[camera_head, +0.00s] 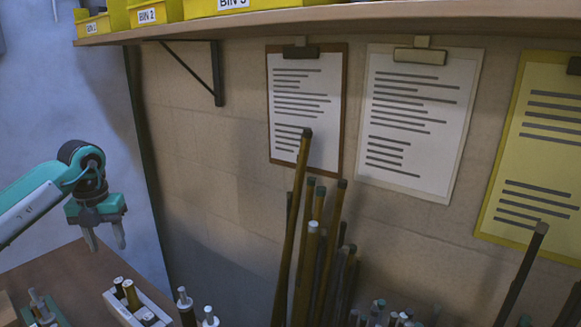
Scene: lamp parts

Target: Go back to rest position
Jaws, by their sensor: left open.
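My left gripper (105,240) comes in from the left on its teal and white arm. It points down with its fingers apart and nothing between them. It hangs above the brown table (60,268) at the lower left, clear of the parts there. My right gripper does not show in this view.
A white box (122,312) with short brass and dark pieces stands below and right of the gripper. Tall brass and dark rods (293,230) stand in the middle. Yellow bins (150,14) sit on a shelf (330,17) above. Clipboards (415,120) hang on the wall.

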